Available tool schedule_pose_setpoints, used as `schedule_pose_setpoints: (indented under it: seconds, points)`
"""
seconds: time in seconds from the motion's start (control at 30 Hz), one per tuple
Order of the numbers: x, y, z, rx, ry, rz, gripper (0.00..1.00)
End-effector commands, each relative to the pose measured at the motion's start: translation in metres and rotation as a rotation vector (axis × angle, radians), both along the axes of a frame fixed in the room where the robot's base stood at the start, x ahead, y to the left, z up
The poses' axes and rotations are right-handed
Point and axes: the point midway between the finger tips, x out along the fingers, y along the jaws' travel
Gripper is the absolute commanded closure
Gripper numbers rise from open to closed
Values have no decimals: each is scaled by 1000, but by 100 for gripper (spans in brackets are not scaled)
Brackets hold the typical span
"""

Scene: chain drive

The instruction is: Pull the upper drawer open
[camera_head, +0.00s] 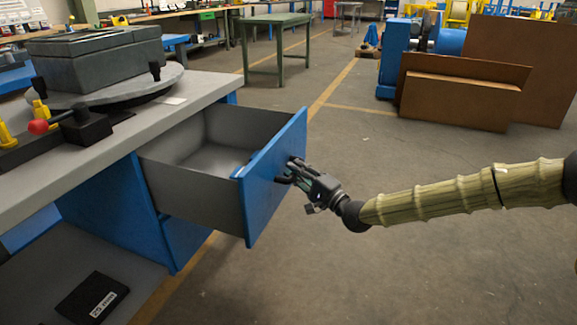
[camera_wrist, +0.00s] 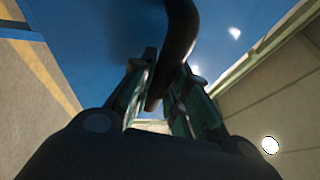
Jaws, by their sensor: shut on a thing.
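The upper drawer (camera_head: 277,178) has a blue front and grey sides and stands well out from the workbench. Its inside looks empty. My gripper (camera_head: 290,174) is at the outer face of the drawer front, shut on the dark handle. In the wrist view the curved black handle (camera_wrist: 178,40) runs between the two fingers of my gripper (camera_wrist: 165,85), against the blue drawer front (camera_wrist: 95,45). The fingers hide part of the handle.
The grey workbench top (camera_head: 195,93) carries a round plate with a grey box and a red-knobbed lever (camera_head: 40,126). A lower blue drawer (camera_head: 185,240) is under the open one. A green table (camera_head: 275,20) and brown boards (camera_head: 460,95) stand farther back. The floor to the right is clear.

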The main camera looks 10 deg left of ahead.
Motion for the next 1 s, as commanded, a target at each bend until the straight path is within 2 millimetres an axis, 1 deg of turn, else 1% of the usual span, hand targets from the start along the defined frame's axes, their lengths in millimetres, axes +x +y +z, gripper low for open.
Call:
schedule_pose_setpoints:
  seconds: [0.03,0.1,0.23,0.4,0.73,0.77,0.8,0.87,1.0]
  points:
    - [-1,-9,1,0,1,-3,100]
    - [-2,-16,1,-1,0,-2,100]
    - [-5,-26,1,-1,-1,-1,100]
    - [-7,-32,0,0,0,0,100]
    - [-7,-32,0,0,0,0,100]
    - [-7,-32,0,0,0,0,80]
    - [-7,-32,0,0,0,0,72]
    - [-7,-32,0,0,0,0,62]
    - [-7,-31,0,0,0,1,61]
